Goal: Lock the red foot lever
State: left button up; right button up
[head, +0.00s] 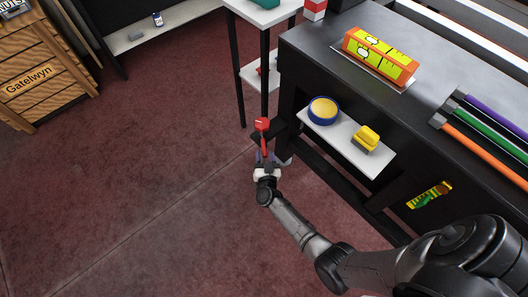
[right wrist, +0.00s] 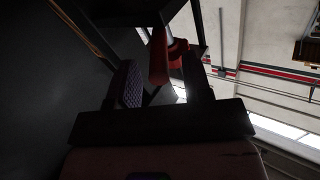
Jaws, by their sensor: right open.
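The red foot lever (head: 262,125) sticks out low at the near left corner of the black table, close to a table leg. In the right wrist view the red lever (right wrist: 159,58) shows beyond the fingers, roughly between them. My right gripper (head: 265,163) is open, just below the lever in the head view. Its fingers (right wrist: 162,85) also show dark in the right wrist view. I cannot tell whether they touch the lever. My left gripper is not in view.
The black table (head: 320,55) carries an orange box (head: 378,58) and coloured rods (head: 490,135). Its side shelf (head: 325,139) holds a blue-rimmed round item (head: 323,110) and a yellow item (head: 367,139). A white-topped stand (head: 265,14) is behind the lever. Red floor (head: 130,180) is clear to the left.

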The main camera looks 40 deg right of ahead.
aim_at(264, 149)
jog(key=shift+b+x, duration=0.5)
jog(key=shift+x, duration=1.1)
jog(key=shift+s, duration=0.1)
jog(key=shift+c, duration=0.3)
grip_shut()
